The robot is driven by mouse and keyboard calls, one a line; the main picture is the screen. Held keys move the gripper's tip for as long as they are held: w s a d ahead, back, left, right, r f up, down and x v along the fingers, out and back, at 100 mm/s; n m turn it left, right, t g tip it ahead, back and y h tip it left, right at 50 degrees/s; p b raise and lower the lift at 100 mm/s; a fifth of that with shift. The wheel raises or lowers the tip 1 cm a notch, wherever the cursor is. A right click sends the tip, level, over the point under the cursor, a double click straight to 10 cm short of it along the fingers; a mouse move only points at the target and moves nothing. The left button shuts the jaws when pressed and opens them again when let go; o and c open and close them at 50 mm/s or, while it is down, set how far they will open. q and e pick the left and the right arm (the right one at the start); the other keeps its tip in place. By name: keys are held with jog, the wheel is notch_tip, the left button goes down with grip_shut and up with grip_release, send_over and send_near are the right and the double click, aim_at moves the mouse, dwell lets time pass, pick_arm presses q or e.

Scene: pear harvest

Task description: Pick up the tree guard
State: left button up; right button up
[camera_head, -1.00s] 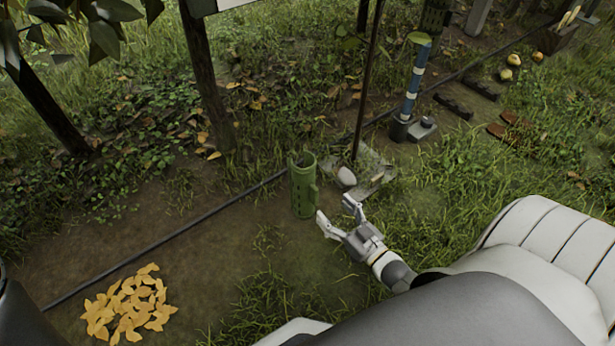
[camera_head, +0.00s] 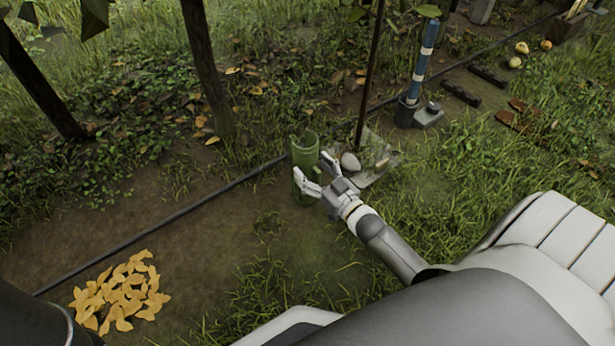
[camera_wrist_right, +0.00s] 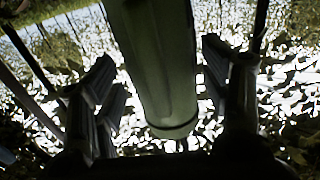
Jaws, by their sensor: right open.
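The tree guard is a green, hollow, upright tube (camera_head: 305,150) standing on the bare soil near the middle of the head view. My right gripper (camera_head: 313,171) is open, with its fingers at the near right side of the tube, one finger on either side as far as I can see. In the right wrist view the tube (camera_wrist_right: 158,65) fills the space between the two open fingers (camera_wrist_right: 160,95), with gaps on both sides. Whether a finger touches it is not clear. My left gripper is not in view.
A thin dark pole (camera_head: 370,80) and a pale stone (camera_head: 350,162) stand just right of the tube. A dark hose (camera_head: 190,208) runs along the soil behind it. Yellow leaves (camera_head: 122,292) lie at lower left. A blue-and-white post (camera_head: 422,65) stands farther back.

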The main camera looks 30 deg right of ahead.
jog(key=shift+c, duration=0.4)
jog(key=c, duration=0.9)
jog(key=shift+o, duration=0.2)
jog(key=shift+r, duration=0.15)
